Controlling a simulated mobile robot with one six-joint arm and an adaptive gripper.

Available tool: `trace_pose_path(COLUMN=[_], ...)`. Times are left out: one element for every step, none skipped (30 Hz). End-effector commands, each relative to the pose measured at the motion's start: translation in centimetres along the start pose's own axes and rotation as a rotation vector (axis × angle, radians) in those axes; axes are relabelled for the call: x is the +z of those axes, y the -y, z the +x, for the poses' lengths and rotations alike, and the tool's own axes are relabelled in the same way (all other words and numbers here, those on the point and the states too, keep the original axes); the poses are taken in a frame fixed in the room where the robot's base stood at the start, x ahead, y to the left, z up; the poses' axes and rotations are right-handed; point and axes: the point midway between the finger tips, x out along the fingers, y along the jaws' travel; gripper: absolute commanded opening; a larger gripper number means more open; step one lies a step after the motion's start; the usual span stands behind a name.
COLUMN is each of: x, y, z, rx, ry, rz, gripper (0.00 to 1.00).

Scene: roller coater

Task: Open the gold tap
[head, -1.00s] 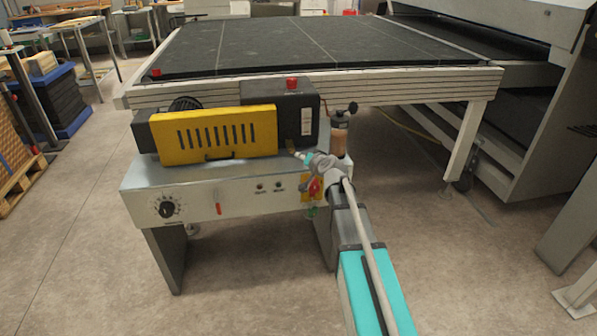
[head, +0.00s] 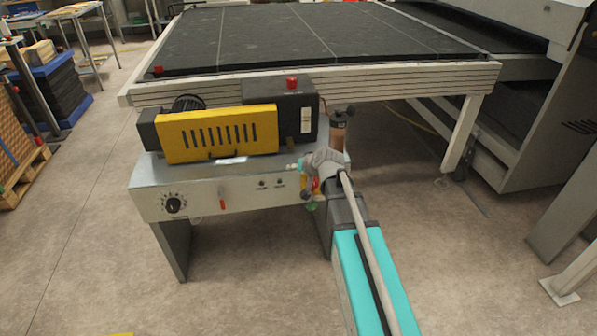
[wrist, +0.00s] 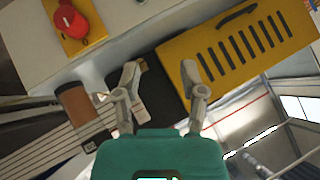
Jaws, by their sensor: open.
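No gold tap shows clearly in either view. A copper-brown cylinder (head: 337,130) with a black knob on top stands at the right end of the machine; in the wrist view it (wrist: 76,102) lies left of my fingers. Small green and red parts (head: 311,205) hang at the console's right end, partly hidden by my wrist; I cannot tell whether the tap is among them. My gripper (head: 301,166) is over this right end, its fingers small and hard to see. In the wrist view, my gripper (wrist: 161,72) is open and empty, fingers spread before the black housing.
A yellow slotted cover (head: 220,134) and black housing (head: 294,110) sit on the grey console (head: 180,203). A red knob (wrist: 68,22) on a yellow plate is near the wrist view's top left. Open floor (head: 90,240) lies left of the console.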

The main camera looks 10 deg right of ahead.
Motion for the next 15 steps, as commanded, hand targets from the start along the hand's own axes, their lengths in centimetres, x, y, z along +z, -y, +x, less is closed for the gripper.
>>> trace_pose_path(x=[0.1, 0.3, 0.6, 0.7, 0.9, 1.2, 1.4, 1.6, 1.8, 2.0, 2.2, 2.4, 2.5, 2.7, 2.9], y=[0.4, 0.5, 0.7, 0.8, 0.9, 1.0, 1.1, 1.2, 1.3, 1.4, 1.4, 1.5, 1.6, 1.6, 1.7], z=[-0.8, -1.1, -1.4, -1.6, -1.9, -2.2, -2.5, -2.8, -3.1, -3.3, -3.6, -3.9, -4.1, -4.3, -4.5], rx=[0.006, 0.011, 0.016, 0.020, 0.025, 0.031, 0.036, 0.040, 0.047, 0.051, 0.055, 0.062, 0.066, 0.070, 0.074], ry=[0.017, 0.030, 0.044, 0.056, 0.068, 0.082, 0.094, 0.106, 0.120, 0.131, 0.141, 0.154, 0.164, 0.173, 0.183], rz=[-0.006, -0.010, -0.015, -0.019, -0.023, -0.028, -0.031, -0.035, -0.040, -0.044, -0.046, -0.051, -0.054, -0.056, -0.058], gripper=[0.53, 0.53, 0.53, 0.53, 0.53, 0.53, 0.53, 0.53, 0.53, 0.53, 0.53, 0.53, 0.53, 0.53, 0.53])
